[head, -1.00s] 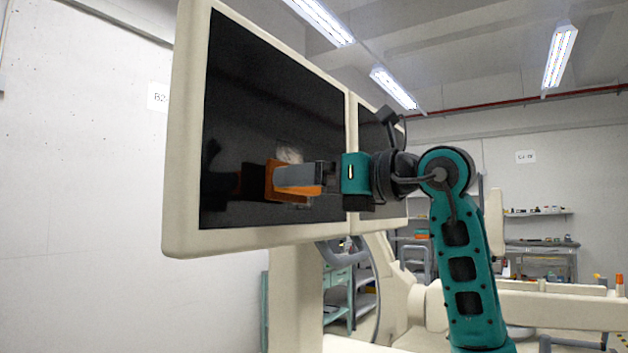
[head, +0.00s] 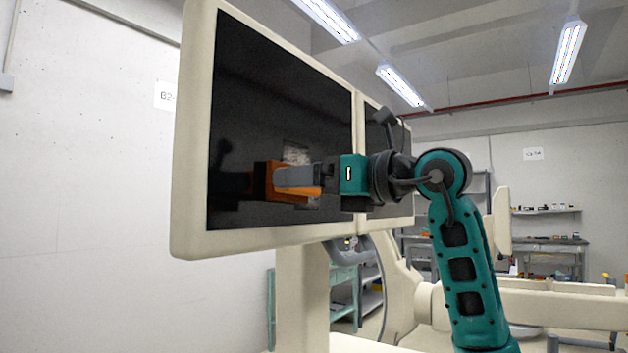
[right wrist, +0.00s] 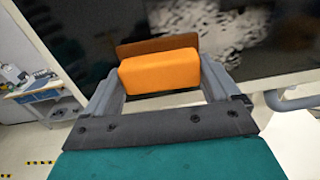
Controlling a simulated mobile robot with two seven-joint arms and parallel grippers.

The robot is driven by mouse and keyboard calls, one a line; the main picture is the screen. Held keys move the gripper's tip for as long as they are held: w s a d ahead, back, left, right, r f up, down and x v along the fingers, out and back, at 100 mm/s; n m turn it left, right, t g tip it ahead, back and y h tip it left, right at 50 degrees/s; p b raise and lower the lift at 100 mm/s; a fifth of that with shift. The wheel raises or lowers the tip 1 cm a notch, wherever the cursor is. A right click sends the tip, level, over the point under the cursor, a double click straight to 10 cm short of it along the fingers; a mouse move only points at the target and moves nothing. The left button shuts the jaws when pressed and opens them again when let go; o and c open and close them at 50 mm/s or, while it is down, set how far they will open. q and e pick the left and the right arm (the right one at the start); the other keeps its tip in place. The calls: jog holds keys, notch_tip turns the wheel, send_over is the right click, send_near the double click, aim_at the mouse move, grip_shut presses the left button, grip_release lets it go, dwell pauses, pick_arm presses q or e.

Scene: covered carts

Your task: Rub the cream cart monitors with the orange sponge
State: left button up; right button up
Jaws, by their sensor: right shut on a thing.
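The left cream cart monitor (head: 196,200) has a dark glossy screen with a pale whitish smudge (head: 296,153). The smudge also shows in the right wrist view (right wrist: 205,28). A second cream monitor (head: 374,130) stands just right of it, partly hidden by my right arm. My right gripper (head: 298,178) is shut on the orange sponge (right wrist: 160,70) and holds it at the left screen, just below the smudge. The sponge's darker reflection meets it in the right wrist view, so it is touching or very close to the glass. My left gripper is out of view.
The cream cart column (head: 302,295) stands below the monitors. A cream cart arm (head: 560,308) reaches across the lower right. Shelves and a workbench (head: 550,258) stand far behind on the right.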

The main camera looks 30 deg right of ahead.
jog(key=shift+w+a, duration=0.15)
jog(key=shift+w, duration=0.2)
